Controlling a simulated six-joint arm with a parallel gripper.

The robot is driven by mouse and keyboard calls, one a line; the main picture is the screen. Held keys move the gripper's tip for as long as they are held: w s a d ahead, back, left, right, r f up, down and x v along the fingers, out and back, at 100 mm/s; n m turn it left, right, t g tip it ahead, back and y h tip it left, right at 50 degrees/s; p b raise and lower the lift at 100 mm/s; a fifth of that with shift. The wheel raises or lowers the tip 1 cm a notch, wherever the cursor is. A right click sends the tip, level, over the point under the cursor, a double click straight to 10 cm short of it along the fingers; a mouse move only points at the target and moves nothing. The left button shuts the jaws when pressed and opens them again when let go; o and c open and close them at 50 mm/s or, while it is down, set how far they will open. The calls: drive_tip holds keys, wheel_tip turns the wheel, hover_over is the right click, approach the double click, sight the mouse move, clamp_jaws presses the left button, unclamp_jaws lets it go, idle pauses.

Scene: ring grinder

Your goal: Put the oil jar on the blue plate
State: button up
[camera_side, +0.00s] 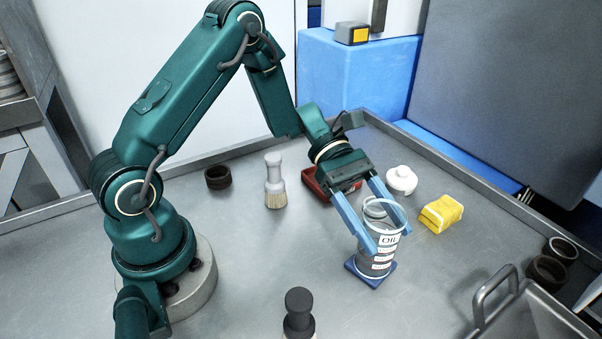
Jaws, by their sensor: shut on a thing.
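The oil jar (379,262) is a grey, clear-rimmed jar with white labels reading "OIL". It stands upright over the blue plate (352,272), a small flat square on the metal table. I cannot tell whether its base touches the plate or hangs just above it. My gripper (382,232) has its two blue fingers on either side of the jar near its upper part and is shut on it. The jar hides most of the plate; the plate's edges and corners show around its base.
A red tray (318,186) lies behind the gripper. A white lidded pot (401,180) and a yellow block (441,213) stand to the right. A light brush (274,182) and a dark-topped brush (299,311) stand left and in front. A metal tray (530,315) with a handle is at front right.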

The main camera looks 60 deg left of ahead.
drive_tip(key=o, duration=1.4)
drive_tip(key=v, duration=1.2)
drive_tip(key=s+r+m+t+y, duration=0.1)
drive_tip(key=s+m+t+y, duration=0.1)
drive_tip(key=s+m+y, duration=0.2)
drive_tip(key=s+r+m+t+y, duration=0.1)
drive_tip(key=s+m+y, duration=0.3)
drive_tip(key=m, duration=0.4)
drive_tip(key=s+d+r+m+t+y, duration=0.1)
drive_tip(key=s+r+m+t+y, duration=0.1)
drive_tip(key=s+m+y, duration=0.3)
drive_tip(key=shift+s+m+t, duration=0.1)
drive_tip(key=shift+m+t, duration=0.2)
drive_tip(key=shift+m, duration=0.2)
